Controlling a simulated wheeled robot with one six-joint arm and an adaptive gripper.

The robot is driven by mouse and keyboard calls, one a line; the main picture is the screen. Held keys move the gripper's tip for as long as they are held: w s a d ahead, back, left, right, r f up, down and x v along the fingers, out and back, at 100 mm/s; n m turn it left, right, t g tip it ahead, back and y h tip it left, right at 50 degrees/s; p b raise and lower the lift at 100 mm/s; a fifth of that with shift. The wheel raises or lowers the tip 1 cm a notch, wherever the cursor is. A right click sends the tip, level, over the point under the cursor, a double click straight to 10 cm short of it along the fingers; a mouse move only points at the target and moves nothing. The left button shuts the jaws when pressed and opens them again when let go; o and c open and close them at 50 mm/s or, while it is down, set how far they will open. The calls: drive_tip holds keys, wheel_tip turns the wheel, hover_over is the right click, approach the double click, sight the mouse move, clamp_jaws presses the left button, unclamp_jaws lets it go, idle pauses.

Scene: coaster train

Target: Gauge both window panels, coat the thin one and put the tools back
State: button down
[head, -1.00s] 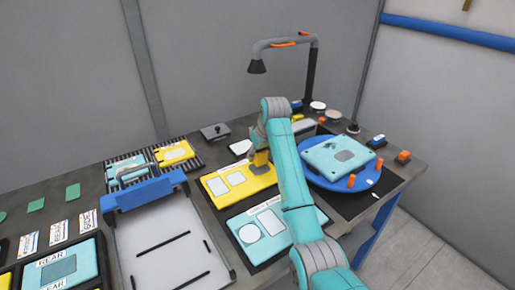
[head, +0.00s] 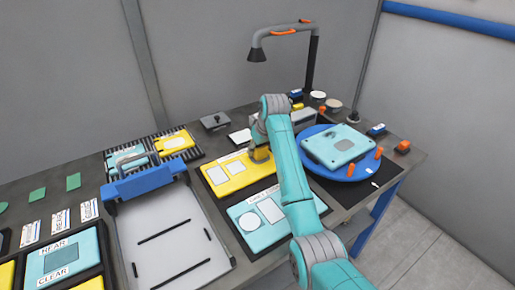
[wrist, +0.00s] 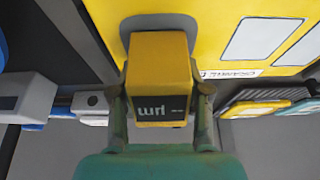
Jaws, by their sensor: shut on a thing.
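My gripper (wrist: 160,105) is shut on a yellow block-shaped gauge (wrist: 162,75) with a small dark display, which also shows in the head view (head: 261,154). In the head view the yellow panel (head: 213,190), with two pale window patches, lies flat on the bench. A teal panel (head: 258,238) with a round and a rectangular pale patch lies in front of it. My arm hides part of both panels.
A blue turntable (head: 318,172) with a teal panel and orange pegs stands right of my arm. A grey lamp (head: 313,60) rises behind it. A blue-edged white tray (head: 170,255) and a ribbed rack of panels (head: 192,147) are on the left. Free bench surface is limited.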

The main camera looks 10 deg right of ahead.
drive_tip(key=shift+f, duration=0.15)
idle(0.7)
drive_tip(key=shift+c, duration=2.3)
unclamp_jaws()
drive_tip(key=shift+r, duration=3)
